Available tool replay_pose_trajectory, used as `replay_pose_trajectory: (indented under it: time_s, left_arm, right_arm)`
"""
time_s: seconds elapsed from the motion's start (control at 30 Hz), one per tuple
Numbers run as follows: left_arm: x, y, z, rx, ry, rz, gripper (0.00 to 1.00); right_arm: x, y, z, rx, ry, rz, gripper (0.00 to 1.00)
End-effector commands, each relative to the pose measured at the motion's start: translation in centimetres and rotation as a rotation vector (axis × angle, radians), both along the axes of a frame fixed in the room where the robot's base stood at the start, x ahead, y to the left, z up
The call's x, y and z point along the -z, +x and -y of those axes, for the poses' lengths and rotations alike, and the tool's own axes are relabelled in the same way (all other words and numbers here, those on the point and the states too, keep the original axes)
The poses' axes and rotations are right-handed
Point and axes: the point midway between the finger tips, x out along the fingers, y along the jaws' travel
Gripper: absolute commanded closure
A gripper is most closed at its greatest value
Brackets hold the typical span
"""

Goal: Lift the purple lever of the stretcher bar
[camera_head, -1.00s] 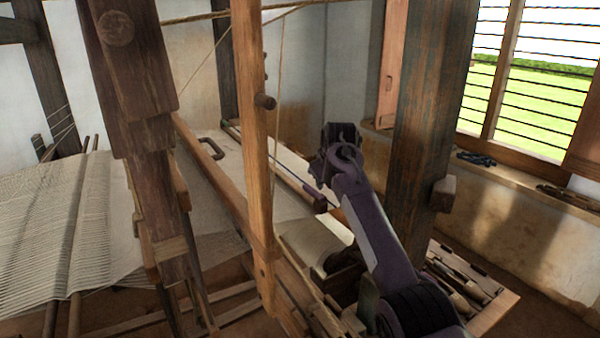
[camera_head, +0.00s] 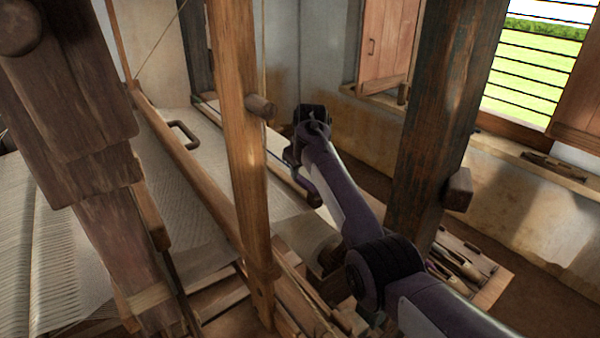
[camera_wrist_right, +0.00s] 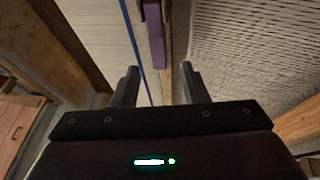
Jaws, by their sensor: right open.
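The purple lever (camera_wrist_right: 156,42) of the stretcher bar shows in the right wrist view, pointing down from the top centre. The wooden stretcher bar (camera_wrist_right: 151,9) shows only in part beside it, at the top edge. My right gripper (camera_wrist_right: 158,75) is open, with its two dark fingers on either side of the lever's line. The lever's near end appears just beyond the fingertips, not gripped. In the head view my right gripper (camera_head: 291,155) is over the loom's far right side, partly hidden by my wrist. A purple end there (camera_head: 314,198) is mostly covered by my arm. My left gripper is out of view.
An upright wooden post (camera_head: 240,150) with a peg stands left of my right arm. A thick dark pillar (camera_head: 440,120) stands to its right. Woven cloth (camera_head: 190,160) stretches behind the post. A tool tray (camera_head: 487,262) lies at lower right.

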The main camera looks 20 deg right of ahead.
Motion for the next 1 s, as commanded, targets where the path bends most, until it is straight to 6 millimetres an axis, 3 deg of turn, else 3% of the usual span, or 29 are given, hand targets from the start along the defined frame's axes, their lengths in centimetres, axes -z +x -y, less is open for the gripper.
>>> replay_pose_trajectory:
  time_s: [0.2,0.4,0.6,0.9,1.0]
  left_arm:
    - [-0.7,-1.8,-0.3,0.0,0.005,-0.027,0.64]
    - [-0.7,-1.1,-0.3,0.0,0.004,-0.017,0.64]
    - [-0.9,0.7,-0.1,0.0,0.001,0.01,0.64]
    - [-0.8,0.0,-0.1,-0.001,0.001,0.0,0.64]
    - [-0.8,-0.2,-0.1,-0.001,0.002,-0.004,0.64]
  right_arm:
    - [2.6,1.3,0.1,0.0,0.0,-0.002,0.6]
    - [4.0,2.0,0.2,0.001,-0.002,-0.001,0.6]
    - [4.6,2.2,0.2,-0.001,-0.001,0.0,0.6]
    - [4.7,2.2,0.2,0.0,-0.001,0.001,0.6]
    - [4.7,2.2,0.2,-0.001,0.0,0.001,0.73]
